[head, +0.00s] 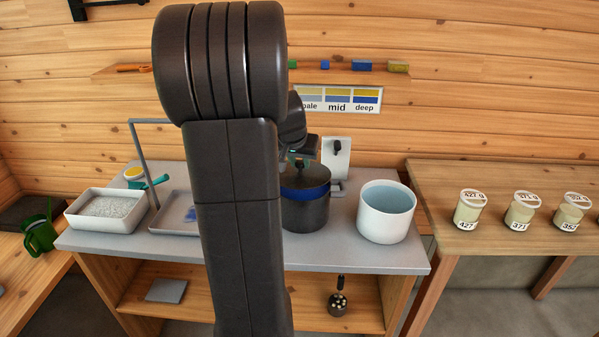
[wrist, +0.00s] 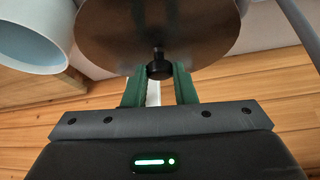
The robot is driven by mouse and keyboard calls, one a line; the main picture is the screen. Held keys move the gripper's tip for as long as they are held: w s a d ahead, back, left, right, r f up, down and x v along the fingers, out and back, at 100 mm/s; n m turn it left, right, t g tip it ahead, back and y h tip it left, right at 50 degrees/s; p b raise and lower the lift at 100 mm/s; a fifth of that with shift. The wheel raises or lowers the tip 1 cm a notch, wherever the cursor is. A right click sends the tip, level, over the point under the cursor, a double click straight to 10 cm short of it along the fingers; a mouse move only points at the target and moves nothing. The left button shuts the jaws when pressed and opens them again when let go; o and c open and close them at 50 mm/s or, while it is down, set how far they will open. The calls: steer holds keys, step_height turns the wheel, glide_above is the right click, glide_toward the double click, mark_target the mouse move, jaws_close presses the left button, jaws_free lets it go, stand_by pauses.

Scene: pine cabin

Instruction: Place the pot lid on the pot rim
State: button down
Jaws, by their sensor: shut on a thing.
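The pot (head: 305,213) is dark with a blue band near its top and stands on the grey worktop (head: 340,255). The dark round pot lid (head: 312,177) is over the pot's mouth, roughly level. I cannot tell whether it touches the rim. My gripper (head: 299,158) is above the lid, partly hidden by my arm. In the wrist view, the green fingers of my gripper (wrist: 160,88) are shut on the lid's black knob, and the lid (wrist: 120,35) fills the top middle. The pot is hidden behind the lid there.
A white pot (head: 387,225) with a pale blue inside stands to the right. A white tray of grey grains (head: 75,222) and a grey tray (head: 165,228) are at left. A white stand (head: 337,150) is behind the pot. Several labelled jars (head: 467,210) stand on the right table.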

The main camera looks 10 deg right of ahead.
mark_target(300, 164)
step_height(300, 164, up, 6)
steer(key=shift+f, duration=0.25)
steer(key=shift+t+h, duration=0.3)
steer(key=shift+t, duration=0.3)
steer(key=f+b, duration=0.3)
steer(key=w+f+b, duration=0.1)
steer(key=f+b, duration=0.2)
steer(key=b, duration=0.1)
steer(key=d+f+b, duration=0.1)
steer(key=f+b, duration=0.2)
steer(key=b, duration=0.1)
steer(key=shift+w, duration=0.2)
steer(key=shift+f+b, duration=0.65)
steer(key=c, duration=1.1)
jaws_free()
steer(key=p+v, duration=0.1)
steer(key=v, duration=1.3)
steer(key=shift+p, duration=0.4)
